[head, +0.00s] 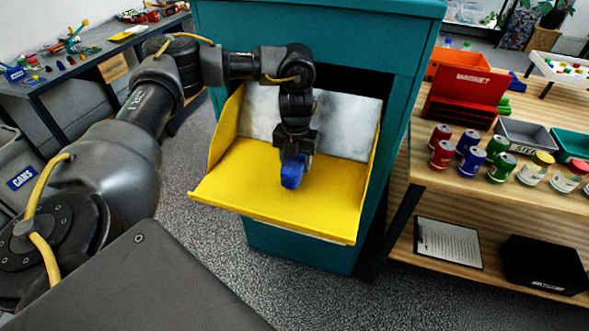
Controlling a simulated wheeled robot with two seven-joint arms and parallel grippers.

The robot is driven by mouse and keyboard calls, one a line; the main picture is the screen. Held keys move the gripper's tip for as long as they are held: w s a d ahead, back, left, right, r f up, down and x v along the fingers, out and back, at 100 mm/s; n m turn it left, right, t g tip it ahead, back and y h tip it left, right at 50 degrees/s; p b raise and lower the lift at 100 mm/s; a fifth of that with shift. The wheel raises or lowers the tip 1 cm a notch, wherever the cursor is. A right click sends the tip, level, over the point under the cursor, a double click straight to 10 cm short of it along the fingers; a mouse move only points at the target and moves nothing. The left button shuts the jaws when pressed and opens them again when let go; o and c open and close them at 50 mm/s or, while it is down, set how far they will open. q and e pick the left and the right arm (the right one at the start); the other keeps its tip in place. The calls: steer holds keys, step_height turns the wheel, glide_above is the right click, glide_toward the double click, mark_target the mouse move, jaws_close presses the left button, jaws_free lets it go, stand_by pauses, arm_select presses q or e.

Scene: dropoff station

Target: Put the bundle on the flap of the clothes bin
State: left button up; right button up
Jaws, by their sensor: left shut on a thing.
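The clothes bin (310,252) is a tall teal box in the middle of the head view. Its yellow flap (240,190) is open and tilted out, with a grey metal plate behind it. My left gripper (294,160) points down over the flap and is shut on the blue bundle (292,175). The bundle is small and sits over the middle of the flap; I cannot tell whether it touches the yellow surface. The gripper hides the top of the bundle. My right gripper is not in view.
A wooden shelf (470,188) with cans, jars, trays and a red magnet box (463,95) stands close on the right. A dark table (60,75) with small items stands at the left, near a grey cans bin (20,172). Speckled floor is free between.

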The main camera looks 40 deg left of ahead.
arm_select(q)
step_height(320, 180, down, 3)
steer(key=shift+a+f, duration=0.1)
steer(key=shift+f, duration=0.1)
steer(key=o, duration=1)
steer(key=shift+f, duration=0.1)
steer(key=shift+o, duration=0.2)
steer(key=shift+r, duration=0.25)
step_height(320, 180, up, 12)
steer(key=shift+f+p, duration=0.1)
steer(key=shift+p, duration=0.45)
